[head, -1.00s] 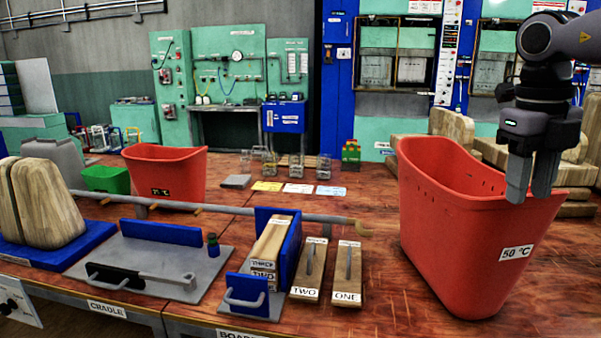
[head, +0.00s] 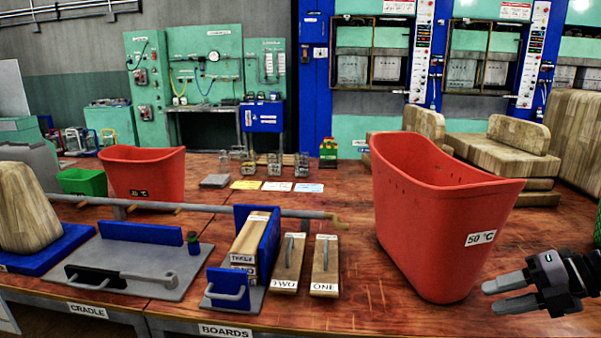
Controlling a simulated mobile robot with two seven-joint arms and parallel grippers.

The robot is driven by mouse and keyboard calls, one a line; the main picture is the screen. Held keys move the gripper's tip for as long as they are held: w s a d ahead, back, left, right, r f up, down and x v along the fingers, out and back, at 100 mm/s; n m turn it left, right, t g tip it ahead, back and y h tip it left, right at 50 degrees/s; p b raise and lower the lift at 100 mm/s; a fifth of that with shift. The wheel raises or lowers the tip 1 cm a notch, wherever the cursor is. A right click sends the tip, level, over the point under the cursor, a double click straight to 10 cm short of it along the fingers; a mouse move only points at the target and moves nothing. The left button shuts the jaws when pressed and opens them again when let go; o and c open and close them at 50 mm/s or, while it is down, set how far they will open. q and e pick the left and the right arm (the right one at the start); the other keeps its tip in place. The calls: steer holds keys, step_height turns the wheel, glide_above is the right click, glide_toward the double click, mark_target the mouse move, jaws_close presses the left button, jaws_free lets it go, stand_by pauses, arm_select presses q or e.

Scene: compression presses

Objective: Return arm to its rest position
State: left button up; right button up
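My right gripper (head: 502,294) is at the lower right in the head view, low over the front of the table. Its two fingers point left and stand apart with nothing between them. It is to the right of the red bin marked 50 °C (head: 425,225) and apart from it. My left gripper does not show.
Boards labelled ONE (head: 325,262) and TWO (head: 288,262) lie beside a blue rack (head: 263,245) of boards. A grey cradle plate (head: 140,262), a smaller red bin (head: 146,177) and a green bin (head: 82,181) stand left. Wooden blocks (head: 500,153) fill the back right.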

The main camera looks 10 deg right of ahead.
steer(key=s+a+f+m+t+h, duration=0.1)
steer(key=s+a+f+m+t, duration=0.15)
steer(key=f+m, duration=0.35)
steer(key=s+a+f+m+t+h, duration=0.2)
steer(key=s+f+m, duration=0.1)
steer(key=f+m, duration=0.3)
steer(key=s+a+f+m+t+h, duration=0.1)
steer(key=s+a+f+m+t, duration=0.2)
steer(key=f, duration=0.5)
steer(key=s+a+f+m+g+h, duration=0.1)
steer(key=s+a+f+m+g, duration=0.1)
steer(key=a+m, duration=0.3)
steer(key=s+a+f+m+g+h, duration=0.1)
steer(key=s+a+f+m, duration=0.3)
steer(key=a, duration=0.7)
steer(key=shift+a+f+m+g, duration=0.35)
steer(key=shift+f+m, duration=0.1)
steer(key=shift+m, duration=0.55)
